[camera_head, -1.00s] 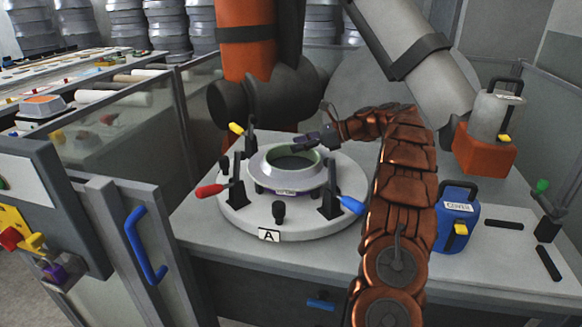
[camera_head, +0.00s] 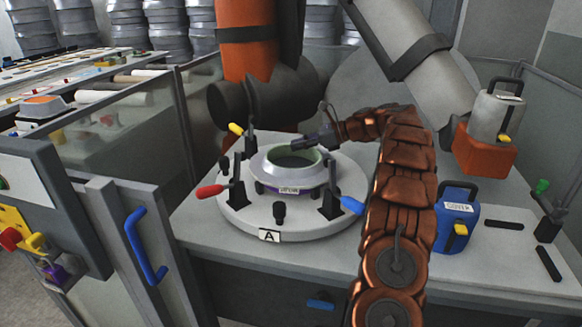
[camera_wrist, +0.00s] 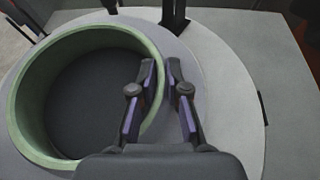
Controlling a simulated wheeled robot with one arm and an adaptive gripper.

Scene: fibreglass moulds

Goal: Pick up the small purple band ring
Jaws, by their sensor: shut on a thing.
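The ring (camera_head: 265,172) is a pale grey flared piece with a green inner wall, a purple band low on its side and a small label. It sits upright in the middle of the round plate marked A (camera_head: 235,220). My gripper (camera_head: 303,143) reaches in from the right at the ring's top edge. In the wrist view, the green-walled opening (camera_wrist: 30,95) fills the left, and my gripper's fingers (camera_wrist: 160,66) straddle the ring's upper edge, shut on it. The fingers partly hide that edge. I cannot tell whether the ring's underside touches the plate.
Clamps with red (camera_head: 209,191), blue (camera_head: 352,205) and yellow (camera_head: 236,129) handles stand around the ring. A blue box (camera_head: 456,228) is on the table at right. An orange block (camera_head: 485,150) stands behind it. A blue-handled panel (camera_head: 145,245) is at left.

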